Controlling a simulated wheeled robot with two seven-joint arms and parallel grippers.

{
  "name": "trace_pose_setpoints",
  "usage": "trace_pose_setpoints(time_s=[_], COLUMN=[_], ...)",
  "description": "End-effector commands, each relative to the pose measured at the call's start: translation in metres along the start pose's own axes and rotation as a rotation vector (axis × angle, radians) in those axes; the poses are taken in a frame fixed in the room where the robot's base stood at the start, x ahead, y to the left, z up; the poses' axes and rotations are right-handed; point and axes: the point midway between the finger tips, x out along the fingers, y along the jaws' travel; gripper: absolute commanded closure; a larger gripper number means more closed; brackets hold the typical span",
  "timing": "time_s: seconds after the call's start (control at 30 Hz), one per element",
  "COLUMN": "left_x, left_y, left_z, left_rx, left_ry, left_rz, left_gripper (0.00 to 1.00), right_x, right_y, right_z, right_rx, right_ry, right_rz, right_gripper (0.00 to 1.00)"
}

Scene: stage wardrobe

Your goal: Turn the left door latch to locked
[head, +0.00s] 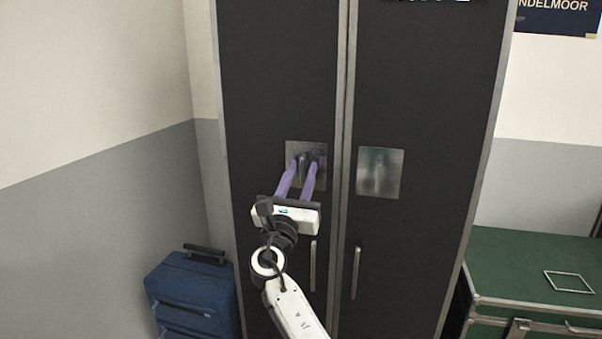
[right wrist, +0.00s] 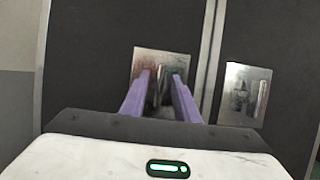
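The left door latch (head: 304,163) is a small metal piece on a square silver plate on the left dark cabinet door. In the right wrist view the latch (right wrist: 163,90) looks roughly upright between my fingers, partly hidden by them. My right gripper (head: 307,163) has its two purple fingers apart, reaching to the plate, one on each side of the latch. It also shows in the right wrist view (right wrist: 162,80). I see a gap between the fingers and cannot tell whether either touches the latch. My left gripper is not in view.
The right door (head: 425,110) has a similar plate with an upright latch (head: 379,178). Vertical bar handles (head: 355,272) sit below the plates. A blue suitcase (head: 190,295) stands at the lower left, and a green-topped case (head: 520,265) stands at the right.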

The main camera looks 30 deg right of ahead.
Motion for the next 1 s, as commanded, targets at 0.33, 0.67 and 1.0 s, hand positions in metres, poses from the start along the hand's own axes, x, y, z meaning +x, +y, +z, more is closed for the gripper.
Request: trace_pose_setpoints(time_s=[0.33,0.67,1.0], left_x=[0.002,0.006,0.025], left_y=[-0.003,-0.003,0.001], left_z=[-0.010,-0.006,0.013], left_rx=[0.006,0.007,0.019], left_ry=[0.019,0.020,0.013], left_rz=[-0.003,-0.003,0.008], left_gripper=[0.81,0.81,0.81], right_x=[0.000,-0.001,-0.003], right_y=[0.000,0.000,0.001], right_z=[0.000,-0.002,-0.005], right_rx=[0.000,0.032,0.229], right_ry=[0.000,0.000,0.000], right_rz=[0.000,-0.013,-0.095], right_gripper=[0.97,1.00,1.00])
